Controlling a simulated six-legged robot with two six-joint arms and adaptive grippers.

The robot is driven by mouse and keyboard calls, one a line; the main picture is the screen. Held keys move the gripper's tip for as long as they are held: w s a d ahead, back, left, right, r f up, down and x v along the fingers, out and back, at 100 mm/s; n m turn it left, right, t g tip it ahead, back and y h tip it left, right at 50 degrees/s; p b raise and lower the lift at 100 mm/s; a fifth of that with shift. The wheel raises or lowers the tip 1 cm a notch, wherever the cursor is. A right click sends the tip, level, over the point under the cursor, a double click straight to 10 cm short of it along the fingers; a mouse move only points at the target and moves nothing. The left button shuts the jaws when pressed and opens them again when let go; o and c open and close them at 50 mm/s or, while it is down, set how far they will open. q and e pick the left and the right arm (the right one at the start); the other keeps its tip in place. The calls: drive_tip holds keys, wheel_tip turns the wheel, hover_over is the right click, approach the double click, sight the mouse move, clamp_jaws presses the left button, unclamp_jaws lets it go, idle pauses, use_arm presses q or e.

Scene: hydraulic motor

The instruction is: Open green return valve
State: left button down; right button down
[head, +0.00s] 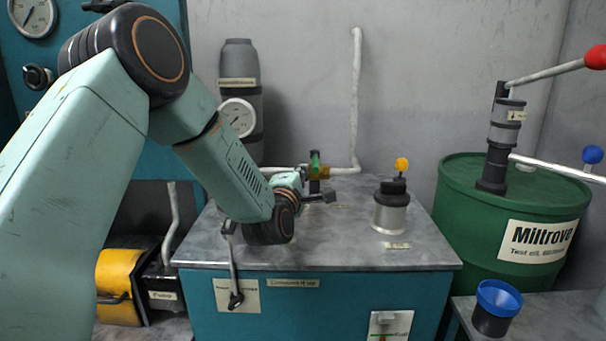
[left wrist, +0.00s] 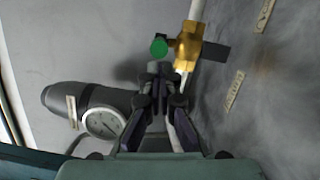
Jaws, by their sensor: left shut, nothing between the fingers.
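The green return valve has a brass body (head: 321,173) and an upright green handle (head: 315,158). It sits on a pale pipe at the back of the grey bench top. In the left wrist view, the green handle (left wrist: 159,47) shows just beyond the fingertips, with the brass body (left wrist: 188,50) to its right. My left gripper (head: 326,196) is shut and empty beside the valve; its fingers (left wrist: 160,70) point toward the handle. I cannot tell whether they touch it. My right gripper is not in view.
A dark cylinder with a gauge (head: 238,117) stands behind my left wrist. A grey canister with a yellow knob (head: 391,207) stands to the right on the bench. A green drum (head: 460,215) with a hand pump is farther right. The bench's front right is clear.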

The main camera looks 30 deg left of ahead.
use_arm(q)
drive_tip(key=shift+w+a, duration=0.1)
drive_tip(key=shift+w, duration=0.5)
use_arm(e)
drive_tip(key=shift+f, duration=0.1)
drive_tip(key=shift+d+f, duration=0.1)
